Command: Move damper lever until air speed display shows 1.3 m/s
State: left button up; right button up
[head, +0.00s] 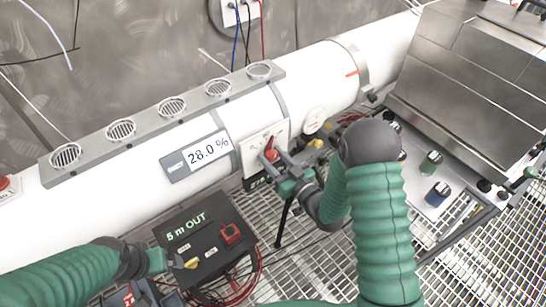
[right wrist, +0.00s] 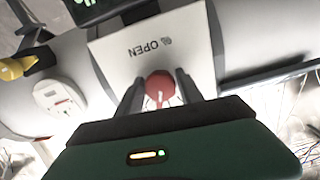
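The damper's red lever knob (head: 271,154) sits on a white plate (head: 256,147) on the white duct. My right gripper (head: 275,161) is at the knob. In the right wrist view, the red knob (right wrist: 160,86) lies between the two dark fingers (right wrist: 160,92), with a narrow gap seeming to show on each side. The plate there reads OPEN, upside down. A dark display with green characters (right wrist: 88,6) is cut off at the top; it also shows partly behind my right gripper in the head view (head: 257,182), unreadable. My left gripper (head: 172,262) is low at left, its fingers unclear.
A grey display (head: 196,155) on the duct reads 28.0 %. A black box (head: 205,240) marked 5 m OUT, with a red knob, stands on the grating near my left gripper. A round gauge (head: 316,115) and yellow parts lie right of the plate. A steel cabinet (head: 460,70) stands at right.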

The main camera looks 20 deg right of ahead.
grip_shut()
jog(key=shift+f+n+b, duration=0.2)
jog(key=shift+n+b, duration=0.4)
jog(key=shift+b, duration=0.05)
jog(key=shift+r, duration=0.15)
jog(key=shift+o, duration=2.3)
grip_release()
jog(key=p+v, duration=0.4)
jog(key=v, duration=1.3)
